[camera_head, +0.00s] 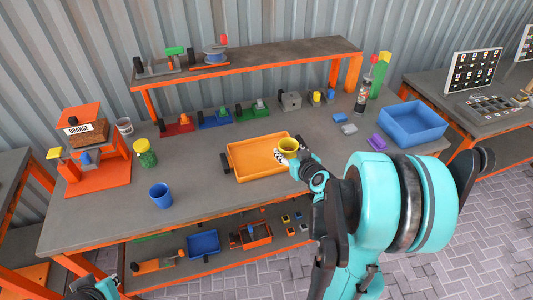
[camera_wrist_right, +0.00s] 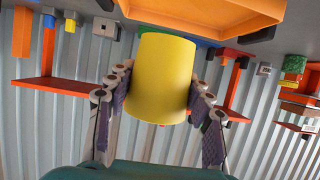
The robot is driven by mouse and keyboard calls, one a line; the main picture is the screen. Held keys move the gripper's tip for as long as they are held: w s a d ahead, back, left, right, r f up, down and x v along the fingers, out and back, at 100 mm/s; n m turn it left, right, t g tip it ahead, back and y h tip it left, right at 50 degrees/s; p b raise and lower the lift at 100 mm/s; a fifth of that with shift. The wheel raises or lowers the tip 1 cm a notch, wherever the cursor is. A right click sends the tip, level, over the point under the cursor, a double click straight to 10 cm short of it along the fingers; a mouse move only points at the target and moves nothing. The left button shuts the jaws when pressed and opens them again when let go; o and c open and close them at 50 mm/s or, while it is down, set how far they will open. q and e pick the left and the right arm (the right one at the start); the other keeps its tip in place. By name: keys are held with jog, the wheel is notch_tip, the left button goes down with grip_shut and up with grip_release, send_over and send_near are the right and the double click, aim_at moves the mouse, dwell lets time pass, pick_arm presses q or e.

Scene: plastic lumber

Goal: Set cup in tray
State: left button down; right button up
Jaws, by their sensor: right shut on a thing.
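A yellow cup (camera_head: 289,146) is held by my right gripper (camera_head: 287,158), above the right part of the orange tray (camera_head: 237,164) in the head view. In the right wrist view the yellow cup (camera_wrist_right: 166,80) sits between the two fingers of my right gripper (camera_wrist_right: 160,100), which are shut on its sides. The tray's edge (camera_wrist_right: 210,22) shows at the top of that view. The tray looks empty where it is visible. My left gripper (camera_head: 95,290) shows only in part at the bottom left corner, away from the tray; its fingers cannot be made out.
A blue bin (camera_head: 412,121) and small purple and blue blocks are at the right. A raised shelf (camera_head: 250,62) runs along the back.

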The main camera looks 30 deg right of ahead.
jog(key=shift+w+d+f, duration=0.15)
jog(key=shift+d+f, duration=0.05)
jog(key=shift+d, duration=0.15)
jog(key=w+f+b, duration=0.1)
jog(key=w+f, duration=0.1)
jog(key=w, duration=0.1)
jog(key=w+a+f+b, duration=0.1)
jog(key=w+f, duration=0.1)
jog(key=w, duration=0.2)
jog(key=w+a+f+b, duration=0.1)
jog(key=w+f+b, duration=0.1)
jog(key=w, duration=0.1)
jog(key=shift+w+a+f, duration=0.1)
jog(key=shift+w+f, duration=0.15)
jog(key=shift+w, duration=0.1)
jog(key=shift+w+f, duration=0.1)
jog(key=shift+f, duration=0.1)
notch_tip(320, 180, down, 4)
jog(key=shift+r+b, duration=0.1)
jog(key=shift+b, duration=1.1)
jog(key=shift+r, duration=0.1)
